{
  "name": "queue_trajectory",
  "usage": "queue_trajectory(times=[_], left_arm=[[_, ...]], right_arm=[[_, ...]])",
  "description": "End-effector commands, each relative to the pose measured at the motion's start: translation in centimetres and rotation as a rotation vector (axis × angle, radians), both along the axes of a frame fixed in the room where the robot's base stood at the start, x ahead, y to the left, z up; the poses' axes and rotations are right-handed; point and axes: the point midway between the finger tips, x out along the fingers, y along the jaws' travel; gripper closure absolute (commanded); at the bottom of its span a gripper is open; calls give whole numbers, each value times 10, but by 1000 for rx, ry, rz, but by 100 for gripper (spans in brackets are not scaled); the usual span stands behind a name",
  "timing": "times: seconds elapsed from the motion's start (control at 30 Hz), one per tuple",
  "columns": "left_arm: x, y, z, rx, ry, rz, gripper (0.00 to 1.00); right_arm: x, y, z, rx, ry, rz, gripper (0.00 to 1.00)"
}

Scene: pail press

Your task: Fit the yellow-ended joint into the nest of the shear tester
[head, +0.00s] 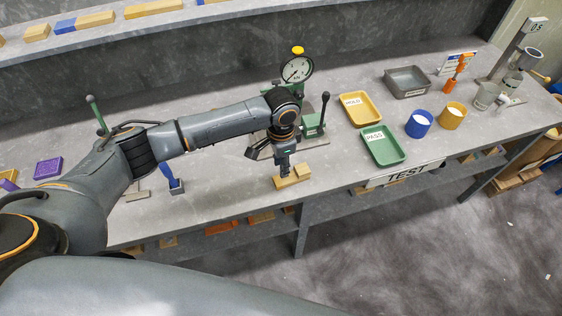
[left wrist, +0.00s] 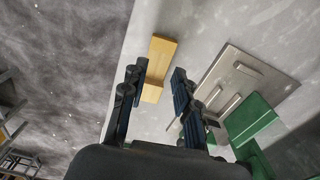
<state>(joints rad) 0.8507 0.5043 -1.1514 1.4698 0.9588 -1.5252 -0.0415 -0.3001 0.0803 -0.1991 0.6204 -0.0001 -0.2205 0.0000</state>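A pale wooden joint (head: 295,177) lies on the bench near its front edge. It also shows in the left wrist view (left wrist: 160,60) as overlapped blocks; I cannot make out a distinct yellow end. My left gripper (head: 284,170) points down right at the joint. In the left wrist view its fingers (left wrist: 159,72) are apart, with the joint showing between and beyond them; contact is not clear. The green shear tester (head: 312,126) with a round dial (head: 297,70) stands just behind, partly hidden by my arm. Its metal plate with raised bars (left wrist: 262,72) looks empty. My right gripper is out of view.
A yellow HOLD tray (head: 372,111) and a green PASS tray (head: 384,153) lie to the right.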

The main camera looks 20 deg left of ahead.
Motion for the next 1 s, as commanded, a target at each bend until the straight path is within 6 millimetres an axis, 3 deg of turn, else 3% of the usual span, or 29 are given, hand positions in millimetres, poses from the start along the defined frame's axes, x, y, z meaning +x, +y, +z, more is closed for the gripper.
queue_trajectory(times=[0.27,0.63,0.93,0.97,1.0], left_arm=[[2,3,-13,4,1,3,70],[2,2,-59,4,0,2,70],[0,2,-82,4,6,3,70],[-1,2,-82,5,7,2,56],[-1,2,-82,5,8,2,64]], right_arm=[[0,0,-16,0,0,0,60],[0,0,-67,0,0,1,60],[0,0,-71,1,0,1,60],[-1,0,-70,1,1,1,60],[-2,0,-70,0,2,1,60]])
